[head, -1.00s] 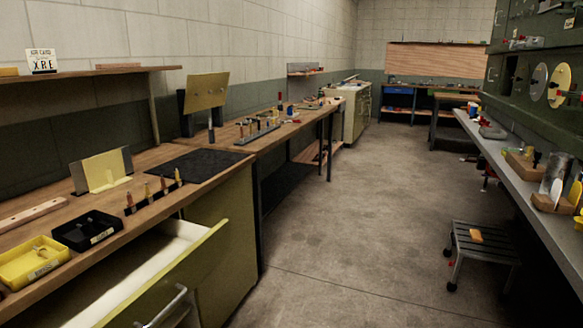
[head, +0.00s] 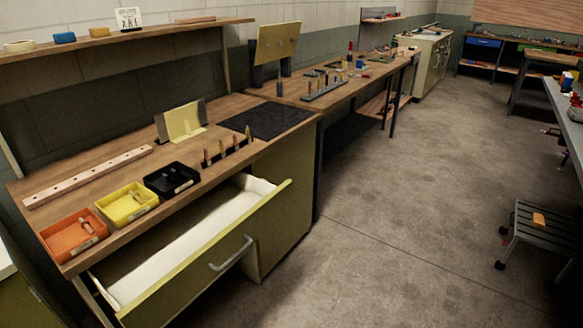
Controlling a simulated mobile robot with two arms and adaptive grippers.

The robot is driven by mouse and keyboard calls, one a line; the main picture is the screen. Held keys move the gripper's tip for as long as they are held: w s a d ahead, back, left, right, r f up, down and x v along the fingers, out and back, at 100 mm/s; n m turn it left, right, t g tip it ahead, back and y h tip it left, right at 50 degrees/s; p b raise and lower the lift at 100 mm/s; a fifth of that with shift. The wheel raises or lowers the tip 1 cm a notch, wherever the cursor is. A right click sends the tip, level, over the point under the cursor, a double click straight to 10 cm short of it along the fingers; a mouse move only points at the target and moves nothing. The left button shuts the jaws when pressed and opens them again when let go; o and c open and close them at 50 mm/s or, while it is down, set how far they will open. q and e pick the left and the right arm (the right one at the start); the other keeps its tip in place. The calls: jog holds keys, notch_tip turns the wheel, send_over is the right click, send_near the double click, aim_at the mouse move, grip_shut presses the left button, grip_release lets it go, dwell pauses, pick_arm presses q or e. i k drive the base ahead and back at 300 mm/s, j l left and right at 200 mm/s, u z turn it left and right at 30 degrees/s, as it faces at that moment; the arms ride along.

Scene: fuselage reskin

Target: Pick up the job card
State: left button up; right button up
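A small white card with dark lettering (head: 128,18), which looks like the job card, stands upright on the shelf (head: 170,34) above the workbench at the upper left of the head view. Its largest letters seem to read "XRE"; the smaller print is too small to tell. Neither of my grippers is in view.
The bench (head: 120,180) holds orange (head: 73,238), yellow (head: 127,206) and black (head: 171,181) trays. An open drawer (head: 190,250) juts out below. A step stool (head: 540,232) stands at right. The floor (head: 400,190) between is clear.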

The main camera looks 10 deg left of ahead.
aim_at(129, 19)
jog(key=u, duration=1.25)
jog(key=i+l+u, duration=0.1)
jog(key=i+l, duration=0.7)
jog(key=l, duration=0.2)
jog(key=i+l+u, duration=0.15)
jog(key=i+l, duration=0.6)
jog(key=l, duration=0.3)
jog(key=i+u, duration=0.05)
